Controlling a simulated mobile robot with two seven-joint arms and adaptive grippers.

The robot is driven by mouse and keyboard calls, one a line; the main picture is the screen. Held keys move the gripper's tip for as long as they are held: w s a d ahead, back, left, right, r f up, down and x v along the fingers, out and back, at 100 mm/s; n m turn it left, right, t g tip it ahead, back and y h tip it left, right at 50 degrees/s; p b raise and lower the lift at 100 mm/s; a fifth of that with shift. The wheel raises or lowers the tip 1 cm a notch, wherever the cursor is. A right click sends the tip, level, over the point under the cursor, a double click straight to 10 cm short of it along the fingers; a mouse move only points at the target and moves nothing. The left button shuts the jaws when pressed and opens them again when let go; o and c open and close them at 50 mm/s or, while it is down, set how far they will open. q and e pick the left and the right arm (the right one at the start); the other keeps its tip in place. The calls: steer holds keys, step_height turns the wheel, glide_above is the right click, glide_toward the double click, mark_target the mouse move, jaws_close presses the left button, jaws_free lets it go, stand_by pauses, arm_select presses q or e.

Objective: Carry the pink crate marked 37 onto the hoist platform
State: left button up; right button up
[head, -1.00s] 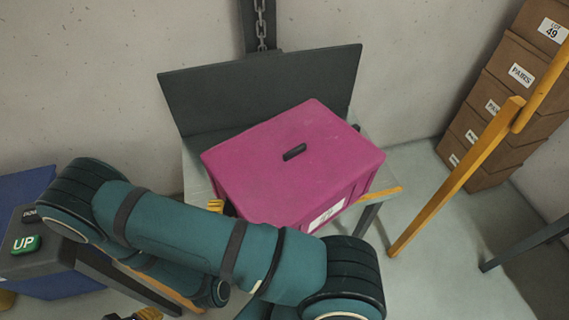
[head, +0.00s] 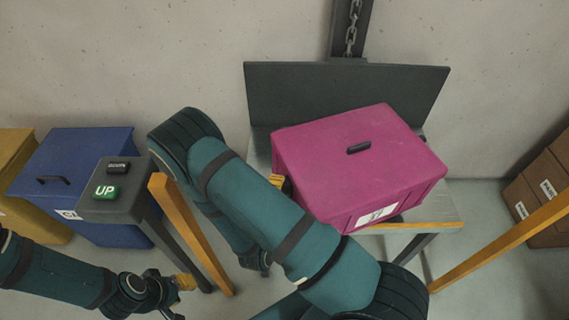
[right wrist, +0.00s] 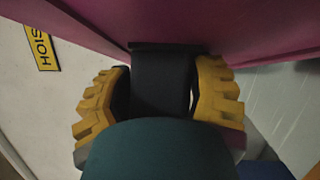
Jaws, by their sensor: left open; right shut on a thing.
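The pink crate (head: 360,160), with a dark grip slot on top and a white front label (head: 377,216) too small to read, is over the hoist platform (head: 440,208), in front of its dark back plate (head: 345,95). I cannot tell whether it rests fully on the platform. My right gripper (head: 279,184) is at the crate's left side, mostly hidden by my arm. In the right wrist view its yellow fingers (right wrist: 162,88) are shut around the crate's dark handle (right wrist: 160,62). My left gripper (head: 183,284) is open and empty, low on the left, apart from the crate.
A grey control post with a green UP button (head: 106,193) and a dark DOWN button (head: 118,167) stands left. Behind it are a blue crate (head: 75,165) and a yellow crate (head: 15,170). A yellow rail (head: 500,245) and cardboard boxes (head: 545,190) are right.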

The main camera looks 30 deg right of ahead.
steer(key=shift+w+d+f+b, duration=0.3)
steer(key=shift+w+d+f, duration=0.3)
steer(key=shift+w+d, duration=0.95)
steer(key=shift+w+d+f+b, duration=0.35)
steer(key=shift+w+d+f, duration=0.35)
steer(key=shift+w, duration=1.6)
steer(key=shift+w+d+f+b, duration=0.3)
steer(key=shift+w+d+f, duration=0.15)
steer(key=shift+w+d, duration=1.15)
steer(key=f, duration=0.2)
steer(key=f+b, duration=0.1)
steer(key=shift+w+a, duration=0.25)
steer(key=shift+w, duration=0.1)
steer(key=shift+w+f, duration=0.15)
steer(key=shift+f, duration=0.05)
steer(key=shift+r, duration=0.1)
steer(key=o, duration=1.4)
steer(key=shift+c, duration=0.2)
steer(key=r+p+v, duration=0.1)
steer(key=v, duration=1.1)
steer(key=shift+f, duration=0.5)
